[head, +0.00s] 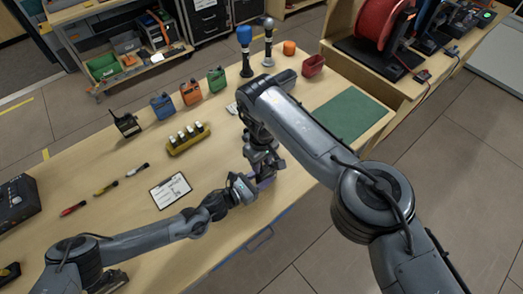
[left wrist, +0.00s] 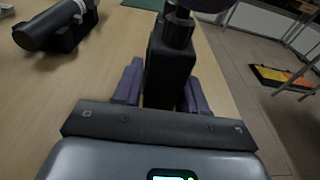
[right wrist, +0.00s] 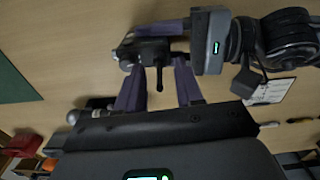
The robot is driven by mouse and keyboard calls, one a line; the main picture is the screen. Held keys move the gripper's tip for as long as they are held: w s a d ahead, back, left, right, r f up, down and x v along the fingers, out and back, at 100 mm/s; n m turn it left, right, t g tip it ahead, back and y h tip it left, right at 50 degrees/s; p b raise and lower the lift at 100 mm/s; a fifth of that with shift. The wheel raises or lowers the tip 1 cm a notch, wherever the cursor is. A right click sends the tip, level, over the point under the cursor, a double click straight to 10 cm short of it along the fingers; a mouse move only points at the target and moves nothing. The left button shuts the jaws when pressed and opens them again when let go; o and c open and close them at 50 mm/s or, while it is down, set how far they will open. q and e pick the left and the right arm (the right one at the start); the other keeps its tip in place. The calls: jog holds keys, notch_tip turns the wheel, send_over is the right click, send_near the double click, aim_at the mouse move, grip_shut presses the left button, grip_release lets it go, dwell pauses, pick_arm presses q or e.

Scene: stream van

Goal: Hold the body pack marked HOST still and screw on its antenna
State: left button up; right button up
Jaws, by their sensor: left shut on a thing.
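My left gripper (head: 250,186) is shut on a black body pack (left wrist: 170,72) near the table's front edge. The pack stands upright between its purple fingers in the left wrist view. A dark round neck, apparently the antenna's base (left wrist: 180,30), rises from its top. My right gripper (head: 264,172) is directly above the pack. In the right wrist view a thin dark antenna stem (right wrist: 158,76) lies between its fingers (right wrist: 160,84), with a gap on both sides, so it looks open. No HOST marking is readable. In the head view the arms mostly hide the pack.
Black, blue (head: 162,106), orange (head: 190,93) and green (head: 216,79) packs stand along the table's back. A yellow holder (head: 188,139) with several white-topped pieces and a clipboard (head: 170,191) lie left of the grippers. A green mat (head: 348,114) is at right.

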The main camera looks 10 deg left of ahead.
notch_tip(320, 180, up, 11)
jog(key=shift+r, duration=0.15)
dwell(0.4)
pick_arm(q)
jog(key=o, duration=1.3)
